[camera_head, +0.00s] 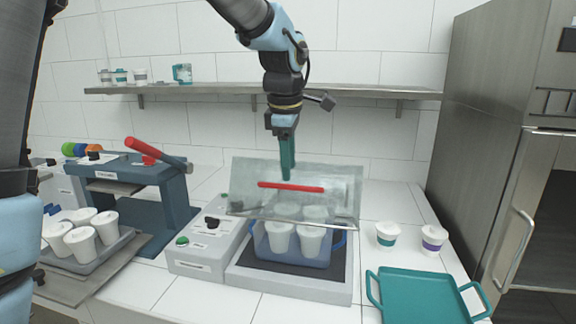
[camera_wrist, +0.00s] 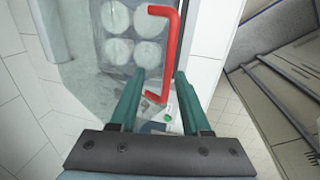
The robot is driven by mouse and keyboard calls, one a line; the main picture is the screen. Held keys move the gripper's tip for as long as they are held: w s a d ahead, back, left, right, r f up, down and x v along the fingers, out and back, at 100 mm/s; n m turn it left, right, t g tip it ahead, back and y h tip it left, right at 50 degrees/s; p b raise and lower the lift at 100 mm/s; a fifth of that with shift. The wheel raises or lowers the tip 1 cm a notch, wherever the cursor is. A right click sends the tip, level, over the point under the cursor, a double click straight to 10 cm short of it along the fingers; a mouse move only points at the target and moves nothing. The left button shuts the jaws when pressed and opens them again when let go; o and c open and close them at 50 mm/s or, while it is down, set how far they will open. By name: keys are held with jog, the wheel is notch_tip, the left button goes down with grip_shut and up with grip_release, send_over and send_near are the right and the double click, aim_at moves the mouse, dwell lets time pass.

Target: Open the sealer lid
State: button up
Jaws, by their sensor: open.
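The sealer (camera_head: 285,285) is a low light-grey machine on the counter, with a control box at its left. Its clear lid (camera_head: 335,190) is tilted over a blue tray (camera_head: 290,252) of white cups, its front edge apart from the base. A red bar handle (camera_head: 305,187) runs across the lid; it also shows in the wrist view (camera_wrist: 172,50). My gripper (camera_head: 287,176) points down at the handle's middle. In the wrist view, the green fingers (camera_wrist: 158,80) are open on either side of the handle. I cannot tell whether they touch it.
A blue press (camera_head: 150,185) with a red-gripped lever and a tray of cups (camera_head: 85,258) stand at left. Two lidded cups (camera_head: 387,234) and an empty teal tray (camera_head: 420,297) are at right. A wall shelf (camera_head: 220,90) runs behind my arm. A steel cabinet (camera_head: 485,120) bounds the right.

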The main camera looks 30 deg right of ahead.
notch_tip(320, 180, up, 6)
jog(key=w+d+p, duration=0.1)
jog(key=p, duration=0.1)
jog(key=shift+d+r, duration=0.15)
jog(key=shift+r, duration=0.05)
dwell(0.5)
jog(key=shift+w, duration=0.1)
